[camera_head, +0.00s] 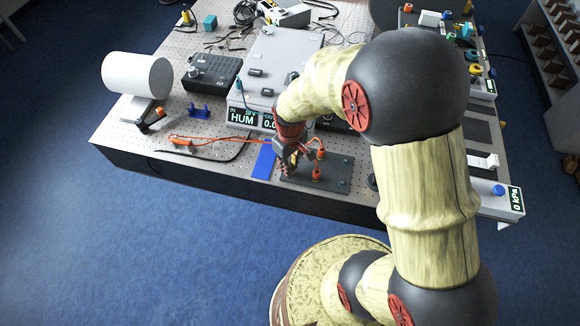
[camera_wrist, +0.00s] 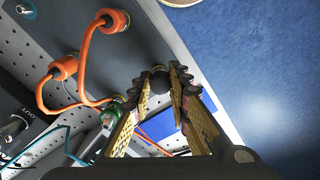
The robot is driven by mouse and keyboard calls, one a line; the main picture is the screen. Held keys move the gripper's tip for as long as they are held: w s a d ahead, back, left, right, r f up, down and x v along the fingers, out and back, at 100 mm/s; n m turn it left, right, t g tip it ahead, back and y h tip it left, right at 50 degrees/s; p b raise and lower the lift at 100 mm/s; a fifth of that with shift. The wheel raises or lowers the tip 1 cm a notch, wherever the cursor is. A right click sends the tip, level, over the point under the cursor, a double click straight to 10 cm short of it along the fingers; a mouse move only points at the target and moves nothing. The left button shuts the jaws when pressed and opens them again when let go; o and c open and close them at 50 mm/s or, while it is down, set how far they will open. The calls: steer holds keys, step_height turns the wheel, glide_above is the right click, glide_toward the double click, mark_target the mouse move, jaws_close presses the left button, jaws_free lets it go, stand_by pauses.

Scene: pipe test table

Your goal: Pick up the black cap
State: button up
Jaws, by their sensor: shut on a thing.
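My gripper (camera_head: 289,168) is low over the near edge of the table, at the left part of a dark grey plate (camera_head: 335,178). In the wrist view my gripper (camera_wrist: 161,76) has its two toothed fingertips closed on a small round black cap (camera_wrist: 159,82). Only part of the cap shows between the fingertips. In the head view the cap is hidden by the gripper. I cannot tell whether the cap touches the plate.
Orange connectors with a looped cable (camera_wrist: 104,24) stand on the plate close to the fingers. A blue strip (camera_head: 264,162) lies left of the plate. A grey box with a display (camera_head: 243,117) stands behind. The table's front edge is close, with blue floor beyond.

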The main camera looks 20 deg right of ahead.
step_height(320, 180, up, 3)
steer(key=shift+f, duration=0.2)
steer(key=s+d+r+p, duration=0.2)
steer(key=s+r, duration=0.7)
steer(key=s, duration=0.4)
steer(key=shift+s+d+r, duration=0.3)
steer(key=shift+s+r, duration=0.05)
steer(key=shift+s, duration=0.05)
